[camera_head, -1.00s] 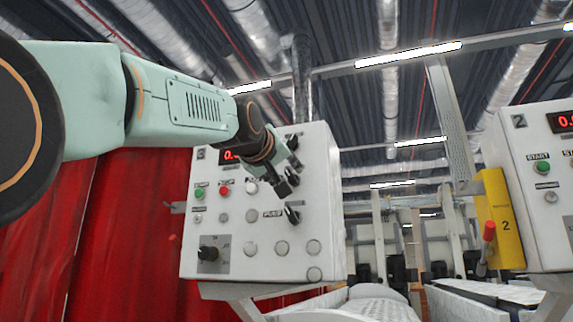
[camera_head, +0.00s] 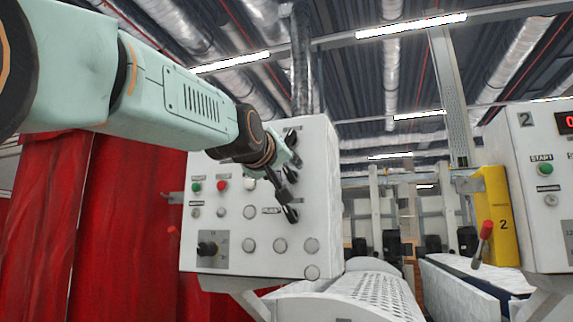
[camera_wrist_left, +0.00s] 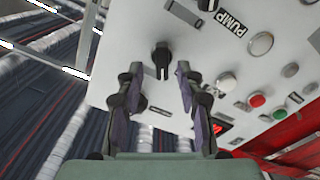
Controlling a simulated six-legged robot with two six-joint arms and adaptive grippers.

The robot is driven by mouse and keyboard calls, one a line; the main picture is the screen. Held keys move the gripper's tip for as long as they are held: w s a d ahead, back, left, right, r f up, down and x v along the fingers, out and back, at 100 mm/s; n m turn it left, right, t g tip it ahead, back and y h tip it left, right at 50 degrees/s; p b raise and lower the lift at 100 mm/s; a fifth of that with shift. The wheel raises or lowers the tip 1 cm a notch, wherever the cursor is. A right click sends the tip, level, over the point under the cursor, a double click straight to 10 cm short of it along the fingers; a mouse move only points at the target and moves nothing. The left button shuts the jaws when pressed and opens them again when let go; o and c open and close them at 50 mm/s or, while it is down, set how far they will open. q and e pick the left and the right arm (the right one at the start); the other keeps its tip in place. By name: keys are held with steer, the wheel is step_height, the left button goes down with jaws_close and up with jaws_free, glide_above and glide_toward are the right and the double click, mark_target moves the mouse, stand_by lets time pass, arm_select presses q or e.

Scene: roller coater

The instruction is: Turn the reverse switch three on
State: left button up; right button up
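The white control panel (camera_head: 225,262) stands left of centre in the head view. My left gripper (camera_head: 286,190) is in front of its right part, among a column of black rotary switches. One switch (camera_head: 290,137) shows above the gripper and another (camera_head: 291,214) shows just below it, beside the PUMP label. In the left wrist view the gripper (camera_wrist_left: 157,72) is open, with a black switch (camera_wrist_left: 161,57) ahead, between the line of its fingertips. I cannot tell whether the fingers touch it. Which switch is reverse three is not readable. My right gripper is not in view.
The panel has a green button (camera_head: 196,187), a red button (camera_head: 222,185) and a black selector (camera_head: 207,248) at lower left. Red curtains (camera_head: 120,220) hang at the left. A perforated white roller cover (camera_head: 375,290) lies below. A second panel (camera_head: 540,225) stands at the right.

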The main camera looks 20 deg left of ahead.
arm_select(q)
steer(key=shift+w+f, duration=0.2)
steer(key=shift+w, duration=0.15)
steer(key=shift+c, duration=0.3)
steer(key=shift+w, duration=0.1)
steer(key=shift+c, duration=0.7)
steer(key=shift+s+r, duration=0.1)
steer(key=shift+s, duration=0.1)
jaws_close()
steer(key=m+b, duration=0.1)
steer(key=m, duration=0.5)
steer(key=shift+d+b, duration=0.1)
steer(key=shift+b, duration=0.25)
steer(key=m, duration=0.5)
steer(key=shift+d+r+m+b, duration=0.1)
steer(key=shift+m+b, duration=0.3)
steer(key=shift+o, duration=1)
jaws_free()
